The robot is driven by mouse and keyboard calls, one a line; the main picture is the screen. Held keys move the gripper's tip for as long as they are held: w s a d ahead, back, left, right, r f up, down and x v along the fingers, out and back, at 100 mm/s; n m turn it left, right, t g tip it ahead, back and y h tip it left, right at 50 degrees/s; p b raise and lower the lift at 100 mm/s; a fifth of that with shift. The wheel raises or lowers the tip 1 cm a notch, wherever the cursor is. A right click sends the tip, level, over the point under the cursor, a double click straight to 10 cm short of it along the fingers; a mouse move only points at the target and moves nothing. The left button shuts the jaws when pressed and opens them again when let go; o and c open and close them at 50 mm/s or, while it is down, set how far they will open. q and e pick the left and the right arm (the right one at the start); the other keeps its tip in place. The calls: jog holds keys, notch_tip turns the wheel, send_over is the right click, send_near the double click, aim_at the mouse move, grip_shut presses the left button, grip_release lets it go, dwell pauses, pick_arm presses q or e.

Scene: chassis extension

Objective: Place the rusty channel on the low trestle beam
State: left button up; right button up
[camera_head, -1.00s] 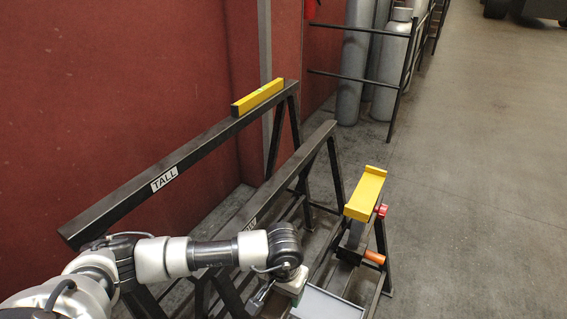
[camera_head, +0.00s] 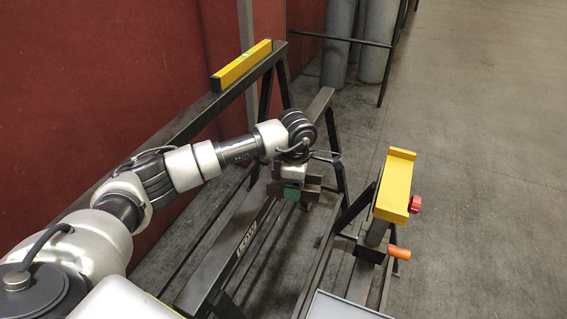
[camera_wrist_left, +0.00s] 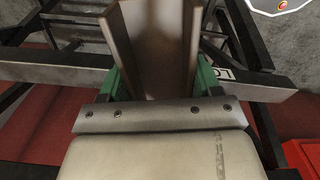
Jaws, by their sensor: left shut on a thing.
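The rusty channel (camera_head: 312,188) is a brown U-shaped piece between the green fingers of my left gripper (camera_head: 291,193). The left wrist view shows the channel (camera_wrist_left: 155,50) lengthwise, its open side toward the camera, with a green finger on each side. The gripper is shut on it. The low trestle beam (camera_head: 222,265) is dark metal with a white "LOW" label. In the head view the channel lies across the line of this beam near its far part. In the wrist view the beam (camera_wrist_left: 60,72) passes behind the channel. I cannot tell whether they touch.
The taller trestle (camera_head: 195,115) stands left of the low one, carrying a yellow level (camera_head: 241,65). To the right is a yellow-topped stand (camera_head: 395,185) with a red knob (camera_head: 415,204) and orange handle (camera_head: 400,252). A grey tray (camera_head: 340,306) shows at the bottom. Floor is clear at right.

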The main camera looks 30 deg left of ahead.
pick_arm(q)
jog(key=w+a+r+n+b, duration=0.2)
jog(key=w+r+n+b, duration=0.35)
jog(key=n, duration=0.75)
jog(key=n+p, duration=0.2)
jog(key=p, duration=0.2)
send_over(257, 196)
notch_tip(257, 196, down, 8)
jog(key=shift+w+r, duration=0.1)
jog(key=shift+w, duration=0.05)
notch_tip(257, 196, down, 4)
jog(key=shift+f, duration=0.1)
pick_arm(e)
jog(key=shift+w+a+f, duration=0.8)
jog(key=shift+w+f, duration=0.1)
jog(key=shift+f, duration=0.05)
pick_arm(q)
jog(key=shift+f, duration=0.1)
jog(key=o, duration=1.4)
pick_arm(e)
jog(key=shift+d+f, duration=0.1)
